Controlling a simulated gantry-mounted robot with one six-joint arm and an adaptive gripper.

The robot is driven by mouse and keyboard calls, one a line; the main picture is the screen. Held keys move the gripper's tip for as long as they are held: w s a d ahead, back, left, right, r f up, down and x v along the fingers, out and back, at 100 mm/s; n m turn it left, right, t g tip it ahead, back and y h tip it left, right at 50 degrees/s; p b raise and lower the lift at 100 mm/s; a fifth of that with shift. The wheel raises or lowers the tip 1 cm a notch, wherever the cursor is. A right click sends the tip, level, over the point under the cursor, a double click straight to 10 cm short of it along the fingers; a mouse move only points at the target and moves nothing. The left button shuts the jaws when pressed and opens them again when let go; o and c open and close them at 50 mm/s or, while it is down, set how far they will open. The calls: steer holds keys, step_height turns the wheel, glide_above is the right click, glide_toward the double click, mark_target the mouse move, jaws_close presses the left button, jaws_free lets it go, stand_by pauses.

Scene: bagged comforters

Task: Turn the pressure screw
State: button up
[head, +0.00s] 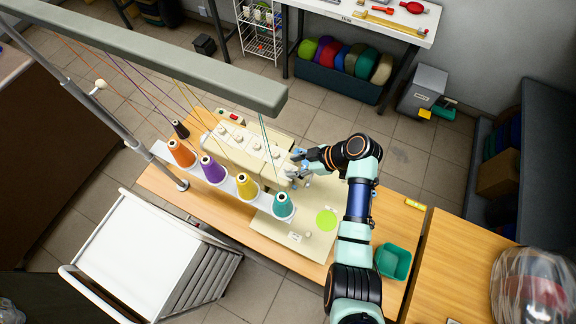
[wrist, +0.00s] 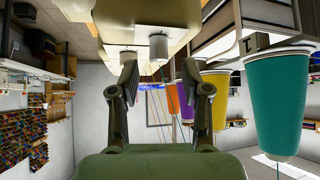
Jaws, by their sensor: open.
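My gripper (head: 296,164) is at the right end of the cream sewing machine head (head: 248,150). In the wrist view my gripper (wrist: 158,78) is open, with its two fingers apart and nothing between the tips. That view appears upside down, with the machine body (wrist: 150,18) along the top. A short white cylindrical knob (wrist: 158,47) projects from it just beyond the gap between the fingertips, apart from both. A second pale knob (wrist: 121,60) is left of it, partly behind the left finger. I cannot tell for certain which one is the pressure screw.
Orange (head: 181,153), purple (head: 212,168), yellow (head: 246,185) and teal (head: 283,205) thread cones line the machine's near side. Threads rise to an overhead beam (head: 180,68). A green tray (head: 393,262) is on the wooden table (head: 410,195).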

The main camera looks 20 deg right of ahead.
mark_target(288, 168)
steer(key=shift+x, duration=1.9)
jaws_close()
